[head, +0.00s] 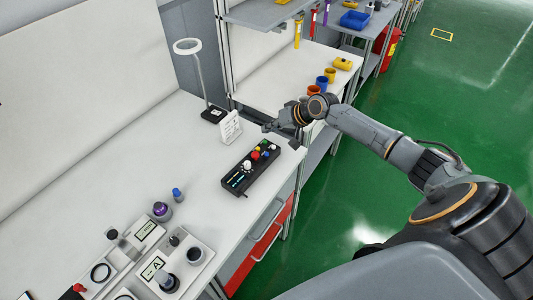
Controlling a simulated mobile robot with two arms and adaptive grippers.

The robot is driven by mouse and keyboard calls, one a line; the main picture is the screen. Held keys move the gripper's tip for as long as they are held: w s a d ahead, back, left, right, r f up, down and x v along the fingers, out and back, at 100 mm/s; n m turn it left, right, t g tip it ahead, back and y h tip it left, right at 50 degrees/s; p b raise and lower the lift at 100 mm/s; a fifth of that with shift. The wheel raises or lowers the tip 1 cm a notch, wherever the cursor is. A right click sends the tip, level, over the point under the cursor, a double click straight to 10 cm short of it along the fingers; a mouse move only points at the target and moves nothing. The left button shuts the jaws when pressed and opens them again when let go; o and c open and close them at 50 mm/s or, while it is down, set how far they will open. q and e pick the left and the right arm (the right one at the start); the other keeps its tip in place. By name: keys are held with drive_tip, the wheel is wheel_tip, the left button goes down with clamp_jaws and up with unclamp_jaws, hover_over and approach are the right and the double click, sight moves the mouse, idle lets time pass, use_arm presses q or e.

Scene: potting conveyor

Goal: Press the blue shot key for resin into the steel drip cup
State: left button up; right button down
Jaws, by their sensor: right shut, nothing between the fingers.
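A black key box (236,183) lies on the white bench, with a pale knob (247,165) and red, green, yellow and blue keys. The blue key (264,154) sits near its far right end, small in view. My right gripper (267,127) is shut and empty, beyond the far end of the box and apart from the keys as far as I can tell. A small round cup (195,256) stands on the pale fixture at the bottom; it may be the steel drip cup, but I cannot tell its material or contents. My left gripper is out of view.
A white sign (230,127) stands just left of my right gripper. A ring lamp (187,47) rises behind it. A purple jar (162,211) and blue-capped bottle (178,195) stand left of the box. The bench (130,155) is clear farther left.

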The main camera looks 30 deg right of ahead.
sight(267, 154)
wheel_tip(267, 154, down, 8)
drive_tip(key=b, duration=0.7)
drive_tip(key=shift+f, duration=0.45)
drive_tip(key=shift+f+b, duration=0.1)
drive_tip(key=shift+b, duration=0.2)
idle(0.5)
drive_tip(key=shift+f, duration=0.3)
drive_tip(key=shift+f+b, duration=0.5)
drive_tip(key=shift+b, duration=0.05)
idle(0.6)
idle(0.3)
drive_tip(key=shift+r+p, duration=0.85)
drive_tip(key=shift+r, duration=0.05)
drive_tip(key=shift+r, duration=0.1)
